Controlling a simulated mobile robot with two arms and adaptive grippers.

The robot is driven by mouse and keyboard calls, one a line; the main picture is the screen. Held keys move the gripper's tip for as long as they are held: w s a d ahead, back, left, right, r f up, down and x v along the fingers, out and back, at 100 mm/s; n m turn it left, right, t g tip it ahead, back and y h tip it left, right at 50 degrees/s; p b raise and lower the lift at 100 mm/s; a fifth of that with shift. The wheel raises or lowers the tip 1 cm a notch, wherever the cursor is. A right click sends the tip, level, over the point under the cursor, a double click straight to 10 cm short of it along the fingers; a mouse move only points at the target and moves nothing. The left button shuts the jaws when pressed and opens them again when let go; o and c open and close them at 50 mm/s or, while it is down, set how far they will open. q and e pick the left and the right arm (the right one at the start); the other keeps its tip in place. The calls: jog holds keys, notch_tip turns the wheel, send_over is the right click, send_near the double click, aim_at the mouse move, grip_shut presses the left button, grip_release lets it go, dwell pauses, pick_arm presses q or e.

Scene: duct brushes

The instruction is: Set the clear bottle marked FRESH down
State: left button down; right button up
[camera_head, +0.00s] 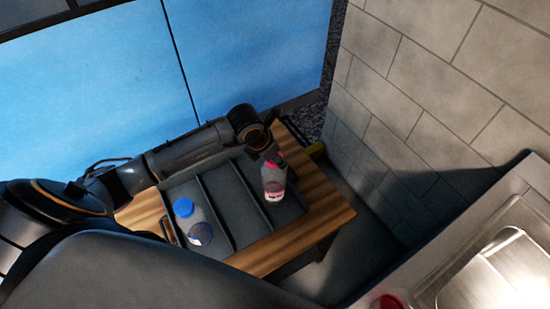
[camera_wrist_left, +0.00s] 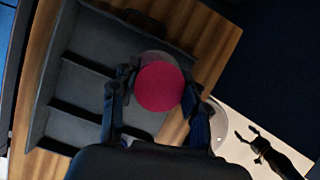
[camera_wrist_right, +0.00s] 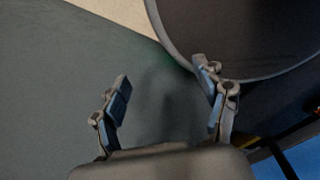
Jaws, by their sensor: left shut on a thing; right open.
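The clear bottle (camera_head: 273,182) has a pink-red cap and a pink band low on its side; I cannot read a FRESH marking. My left gripper (camera_head: 270,156) is shut on it near the top, and the bottle looks about upright. It is over the right side of the grey divided tray (camera_head: 225,185); I cannot tell if its base touches anything. In the left wrist view the red cap (camera_wrist_left: 160,86) sits between the fingers, with the tray's rim (camera_wrist_left: 60,60) to the left. My right gripper (camera_wrist_right: 161,80) is open and empty.
A blue-capped bottle (camera_head: 184,208) and a blue item (camera_head: 200,234) occupy the tray's left compartment. The middle compartment looks empty. The wooden table (camera_head: 325,205) is bare right of the tray. A sink (camera_head: 490,275) and a red item (camera_head: 388,302) are at lower right.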

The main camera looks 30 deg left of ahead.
pick_arm(q)
jog(key=shift+f, duration=0.75)
pick_arm(e)
jog(key=shift+d+r, duration=0.25)
jog(key=shift+r, duration=0.15)
pick_arm(q)
jog(key=c, duration=0.7)
grip_release()
jog(key=shift+f, duration=0.1)
jog(key=shift+o, duration=0.2)
pick_arm(e)
jog(key=shift+w, duration=0.1)
pick_arm(q)
jog(key=b+v, duration=0.1)
jog(key=v, duration=1.1)
pick_arm(e)
jog(key=shift+a+f, duration=0.25)
jog(key=shift+f, duration=0.55)
jog(key=shift+d, duration=0.1)
